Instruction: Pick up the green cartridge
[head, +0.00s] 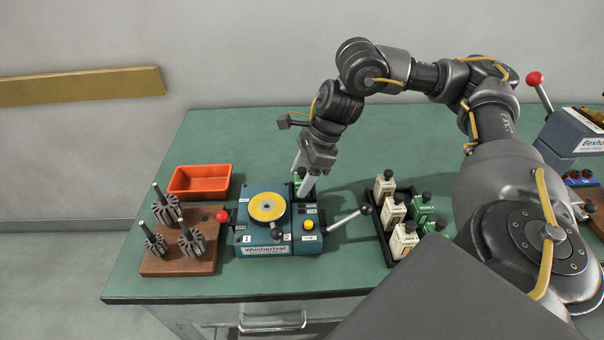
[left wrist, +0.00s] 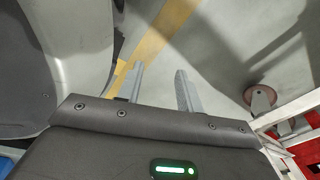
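My right gripper (head: 304,177) points down at the back of the teal winding machine (head: 262,240). More green cartridges with dark knobs stand in the black rack to the right, one at the back (head: 422,209) and one further front (head: 433,228). My left gripper (left wrist: 160,88) shows only in the left wrist view, open and empty above the floor.
Cream cartridges (head: 404,240) share the black rack. The machine has a yellow disc (head: 267,207) and a lever (head: 348,218) reaching right. An orange tray (head: 200,182) and a brown board (head: 182,262) with armatures stand left. Another machine (head: 572,135) stands far right.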

